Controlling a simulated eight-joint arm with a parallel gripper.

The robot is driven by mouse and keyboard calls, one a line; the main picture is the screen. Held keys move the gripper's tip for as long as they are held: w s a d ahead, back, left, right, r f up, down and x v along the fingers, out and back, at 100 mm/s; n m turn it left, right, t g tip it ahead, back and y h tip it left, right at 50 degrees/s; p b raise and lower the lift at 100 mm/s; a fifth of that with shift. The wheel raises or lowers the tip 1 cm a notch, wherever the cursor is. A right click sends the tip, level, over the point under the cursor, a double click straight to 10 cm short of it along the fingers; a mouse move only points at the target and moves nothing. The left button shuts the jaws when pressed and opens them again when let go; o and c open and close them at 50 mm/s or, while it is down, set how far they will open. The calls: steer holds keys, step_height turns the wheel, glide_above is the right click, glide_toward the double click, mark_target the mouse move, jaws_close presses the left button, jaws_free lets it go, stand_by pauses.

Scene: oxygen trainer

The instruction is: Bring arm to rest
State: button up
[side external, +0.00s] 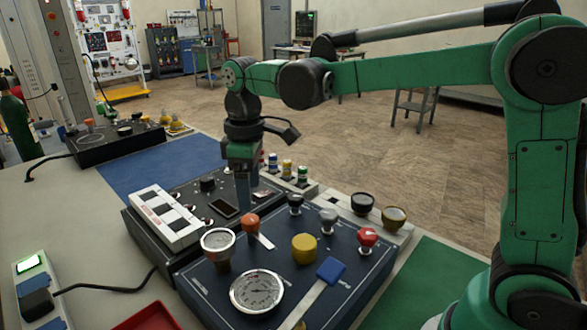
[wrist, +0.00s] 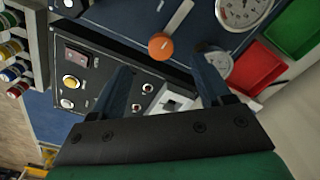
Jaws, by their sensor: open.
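My green arm reaches in from the right in the side external view. My gripper (side external: 243,190) points down over the black control box (side external: 150,238), near the back edge of the blue panel. In the wrist view my gripper (wrist: 165,85) has its two dark fingers spread wide, with nothing between them. An orange knob (wrist: 162,46) with a pale lever lies beyond the fingertips. The same orange knob (side external: 250,223) stands just in front of the gripper in the side external view. Whether the fingers touch the box is hard to tell.
The blue panel (side external: 205,288) carries gauges, a yellow knob (side external: 304,248), a red knob (side external: 368,238) and a blue-handled lever (side external: 331,271). A red tray (side external: 150,318) lies at the front. Small coloured connectors (side external: 287,168) stand behind. The blue mat (side external: 160,170) is mostly bare.

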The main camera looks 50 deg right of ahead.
steer(key=s+d+m+t, duration=0.1)
steer(key=s+m+t, duration=0.1)
steer(key=s, duration=0.1)
steer(key=s+d+m+t, duration=0.2)
steer(key=s, duration=0.1)
steer(key=s+d+f+m+t, duration=0.1)
steer(key=s+m+t, duration=0.1)
steer(key=s, duration=0.1)
steer(key=shift+d+m, duration=0.2)
steer(key=shift+m, duration=0.2)
steer(key=shift+s+d+f+m+t, duration=0.2)
steer(key=shift+s+f+m+t, duration=0.2)
steer(key=shift+s+f+t, duration=0.1)
